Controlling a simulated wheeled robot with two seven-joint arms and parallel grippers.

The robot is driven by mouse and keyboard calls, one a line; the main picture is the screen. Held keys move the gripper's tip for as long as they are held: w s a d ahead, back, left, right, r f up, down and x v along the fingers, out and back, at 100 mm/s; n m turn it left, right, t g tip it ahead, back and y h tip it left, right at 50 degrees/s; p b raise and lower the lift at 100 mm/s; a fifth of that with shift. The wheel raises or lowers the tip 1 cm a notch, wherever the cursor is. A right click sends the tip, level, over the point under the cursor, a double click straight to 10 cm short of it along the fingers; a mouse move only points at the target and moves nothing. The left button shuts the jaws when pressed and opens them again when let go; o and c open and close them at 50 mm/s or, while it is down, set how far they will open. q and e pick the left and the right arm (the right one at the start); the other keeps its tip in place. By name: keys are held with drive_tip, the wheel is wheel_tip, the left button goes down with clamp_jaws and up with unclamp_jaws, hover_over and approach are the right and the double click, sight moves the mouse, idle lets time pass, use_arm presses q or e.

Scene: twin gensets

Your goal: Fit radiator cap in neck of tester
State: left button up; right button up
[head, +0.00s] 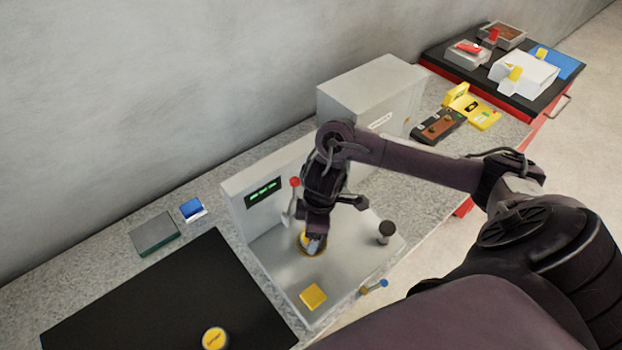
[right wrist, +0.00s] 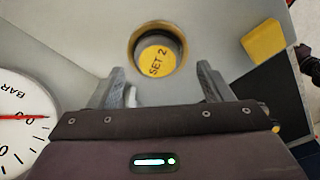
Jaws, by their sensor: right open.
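The tester (head: 340,282) is a grey machine with a green display and a flat deck. Its neck (head: 300,246) is a brass ring in the deck, mostly covered by my right gripper (head: 315,243) in the head view. In the right wrist view the neck (right wrist: 134,42) surrounds a round, dark-sided piece with a yellow top marked "SET 2" (right wrist: 158,60), which looks like a cap. My right gripper (right wrist: 165,80) is open, its fingers apart beside the neck and holding nothing. Another yellow-topped cap (head: 214,338) lies on the black mat (head: 160,300).
The deck carries a yellow block (head: 313,297), a dark knob (head: 386,230) and a red-tipped lever (head: 294,184). A dial gauge (right wrist: 20,125) is close in the wrist view. A grey box (head: 370,95) stands behind my arm. The wall runs along the bench.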

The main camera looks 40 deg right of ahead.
wheel_tip(320, 180, up, 9)
drive_tip(key=d+p, duration=0.1)
drive_tip(key=p, duration=0.1)
drive_tip(key=shift+s+p, duration=0.3)
drive_tip(key=shift+s, duration=0.05)
drive_tip(key=shift+d, duration=0.1)
